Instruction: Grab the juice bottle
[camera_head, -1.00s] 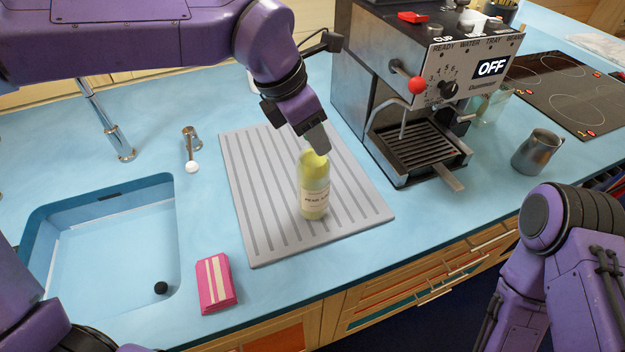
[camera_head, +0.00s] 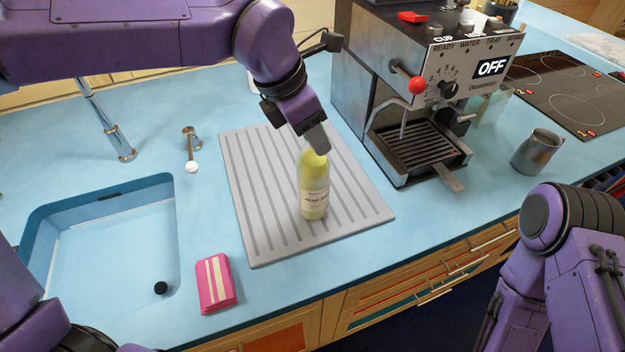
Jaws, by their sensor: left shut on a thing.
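The juice bottle (camera_head: 314,190) is yellow-green with a pale label and stands upright on the grey ribbed drying mat (camera_head: 250,215). My left gripper (camera_head: 317,150) comes down from above and is shut on the top of the bottle. The gripper hides the bottle's cap and neck. My right arm shows at the right edge, but its gripper is out of view.
A coffee machine (camera_head: 357,90) stands just right of the mat. A sink (camera_head: 100,245) with a tap (camera_head: 118,140) lies to the left. A pink packet (camera_head: 215,284) lies near the front edge. A metal jug (camera_head: 537,152) and a hob (camera_head: 560,90) are at the right.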

